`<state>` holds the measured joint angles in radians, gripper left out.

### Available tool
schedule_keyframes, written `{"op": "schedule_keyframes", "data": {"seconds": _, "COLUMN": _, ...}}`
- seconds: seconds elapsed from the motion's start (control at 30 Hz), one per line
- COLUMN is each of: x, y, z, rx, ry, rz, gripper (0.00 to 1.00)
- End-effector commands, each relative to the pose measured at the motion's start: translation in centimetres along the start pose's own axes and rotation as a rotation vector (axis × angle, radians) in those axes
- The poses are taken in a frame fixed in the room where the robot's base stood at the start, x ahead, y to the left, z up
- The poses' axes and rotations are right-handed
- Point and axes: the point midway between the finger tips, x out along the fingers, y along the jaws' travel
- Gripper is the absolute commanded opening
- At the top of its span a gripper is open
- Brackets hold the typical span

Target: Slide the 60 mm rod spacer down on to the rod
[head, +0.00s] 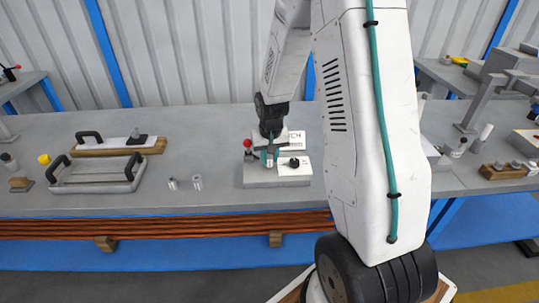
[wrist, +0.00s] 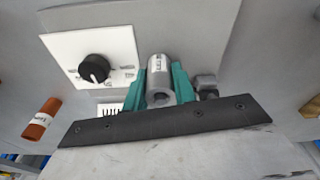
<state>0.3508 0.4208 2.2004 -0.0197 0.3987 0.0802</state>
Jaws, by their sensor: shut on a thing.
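My gripper (wrist: 160,98) has teal fingers shut on a grey metal cylinder with a printed label, the rod spacer (wrist: 160,68). In the wrist view its bored end faces the camera. In the head view my gripper (head: 269,157) is over the grey fixture block with white panels (head: 262,182) on the bench. The spacer is too small there to tell its height above the block. I cannot make out the rod in either view.
A black knob (wrist: 95,68) on a white panel and a dark fitting (wrist: 207,84) flank the fingers.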

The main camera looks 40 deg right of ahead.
Motion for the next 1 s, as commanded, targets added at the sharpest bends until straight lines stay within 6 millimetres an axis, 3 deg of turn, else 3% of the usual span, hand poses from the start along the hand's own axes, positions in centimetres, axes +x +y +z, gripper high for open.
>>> {"op": "schedule_keyframes", "data": {"seconds": 0.33, "x": 0.9, "y": 0.0, "z": 0.1, "rx": 0.0, "ry": -0.001, "rz": 0.0, "gripper": 0.0}}
{"op": "schedule_keyframes", "data": {"seconds": 0.37, "x": 0.8, "y": 0.0, "z": 0.1, "rx": 0.0, "ry": 0.0, "rz": 0.0, "gripper": 0.35}}
{"op": "schedule_keyframes", "data": {"seconds": 0.43, "x": 0.8, "y": 0.0, "z": 0.1, "rx": 0.0, "ry": 0.0, "rz": 0.0, "gripper": 0.52}}
{"op": "schedule_keyframes", "data": {"seconds": 0.77, "x": 0.5, "y": 0.0, "z": 0.1, "rx": 0.0, "ry": 0.001, "rz": 0.0, "gripper": 0.52}}
{"op": "schedule_keyframes", "data": {"seconds": 1.0, "x": -3.2, "y": 0.0, "z": 0.0, "rx": 0.001, "ry": 0.004, "rz": 0.0, "gripper": 0.52}}
